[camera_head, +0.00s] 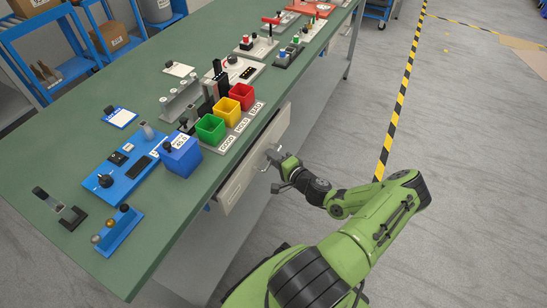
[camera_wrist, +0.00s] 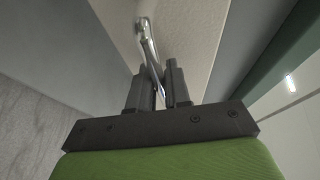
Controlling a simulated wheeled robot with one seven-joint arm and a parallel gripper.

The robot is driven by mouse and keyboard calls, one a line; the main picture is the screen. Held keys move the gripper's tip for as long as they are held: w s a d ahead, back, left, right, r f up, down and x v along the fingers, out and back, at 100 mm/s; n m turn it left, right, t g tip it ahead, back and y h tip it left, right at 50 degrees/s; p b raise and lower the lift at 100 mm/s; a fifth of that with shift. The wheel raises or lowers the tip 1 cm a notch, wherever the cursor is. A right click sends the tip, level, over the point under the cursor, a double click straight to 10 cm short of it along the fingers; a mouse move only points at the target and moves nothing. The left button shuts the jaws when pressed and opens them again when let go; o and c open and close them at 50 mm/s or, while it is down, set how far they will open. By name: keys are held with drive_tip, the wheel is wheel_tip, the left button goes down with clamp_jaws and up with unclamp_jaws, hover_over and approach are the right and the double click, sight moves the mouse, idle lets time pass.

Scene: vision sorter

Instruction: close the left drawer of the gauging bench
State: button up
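The gauging bench (camera_head: 185,228) has a green top and runs diagonally across the head view. A pale drawer front (camera_head: 238,184) shows under its near long edge; it also fills the upper middle of the wrist view (camera_wrist: 195,35). No drawer interior shows, and I cannot tell how far it stands out. A shiny metal bar handle (camera_head: 272,155) is on this front. My gripper (camera_head: 281,163) is at the handle. In the wrist view the two dark fingers (camera_wrist: 156,75) are on either side of the handle (camera_wrist: 149,42), with little gap, apparently shut on it.
Green, yellow and red bins (camera_head: 227,110) and a blue box (camera_head: 181,156) stand near the bench edge above the drawer. Blue shelving (camera_head: 45,60) is behind the bench. The grey floor right of my arm is open, with a yellow-black stripe (camera_head: 396,105).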

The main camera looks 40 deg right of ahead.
sight(262, 153)
clamp_jaws()
drive_tip(key=w, duration=0.1)
drive_tip(key=w+a, duration=0.1)
drive_tip(key=w, duration=0.2)
drive_tip(key=shift+a, duration=0.25)
drive_tip(key=shift+r, duration=0.1)
drive_tip(key=shift+o, duration=2.3)
unclamp_jaws()
drive_tip(key=shift+w, duration=0.1)
